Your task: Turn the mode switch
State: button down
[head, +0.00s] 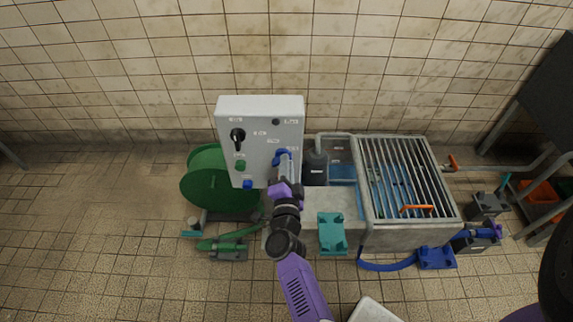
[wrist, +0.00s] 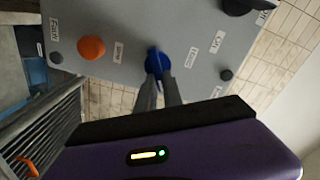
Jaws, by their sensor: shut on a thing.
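A pale grey control box (head: 258,112) stands against the tiled wall, with several knobs and small labels on its face. My gripper (wrist: 160,82) is shut on a blue knob (wrist: 157,59) on this face; the two grey fingertips meet the knob from either side. In the head view the blue knob (head: 281,157) shows at the gripper's far end, partly covered by it. A label beside the knob is too blurred to read surely, so I cannot confirm that it is the mode switch. A larger black rotary handle (head: 237,138) sits at the box's upper left.
An orange knob (wrist: 91,47) and a small dark knob (wrist: 226,75) flank the blue one in the wrist view. A green hose reel (head: 205,180) stands left of the box. A grated tank (head: 440,215) stands to the right. Floor at the far left is clear.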

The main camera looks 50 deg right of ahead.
jog(key=c, duration=1.5)
grip_release()
jog(key=shift+s+a, duration=0.1)
jog(key=shift+b+v, duration=0.3)
jog(key=shift+v, duration=3.45)
